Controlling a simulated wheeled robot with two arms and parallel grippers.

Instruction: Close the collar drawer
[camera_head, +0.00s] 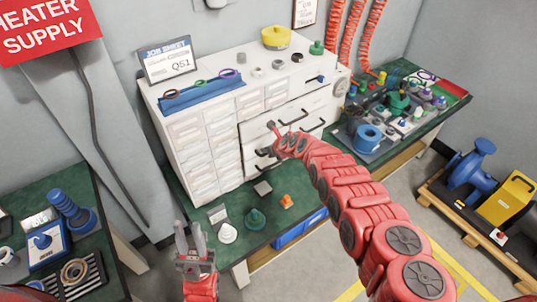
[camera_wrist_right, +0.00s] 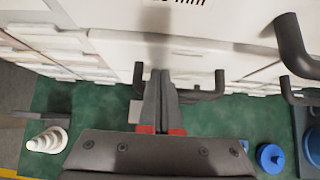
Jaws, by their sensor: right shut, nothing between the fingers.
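The white drawer cabinet (camera_head: 205,125) stands on a green-topped bench. Its right part has wide drawer fronts (camera_head: 318,104) with dark bar handles; I cannot read which is the collar drawer or tell how far it is out. My right gripper (camera_head: 272,127) is shut and empty, close in front of these drawers. In the right wrist view its fingers (camera_wrist_right: 158,80) point at a white front (camera_wrist_right: 180,55), beside a dark handle (camera_wrist_right: 218,85); contact is not clear. My left gripper (camera_head: 190,240) is open and empty, low in front of the bench.
A white stepped cone (camera_head: 228,233), a green part (camera_head: 255,219) and an orange part (camera_head: 286,201) sit on the bench (camera_head: 240,260) below the drawers. A blue tray (camera_head: 203,95), a sign and small rings stand on the cabinet. A crowded bench is at right.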

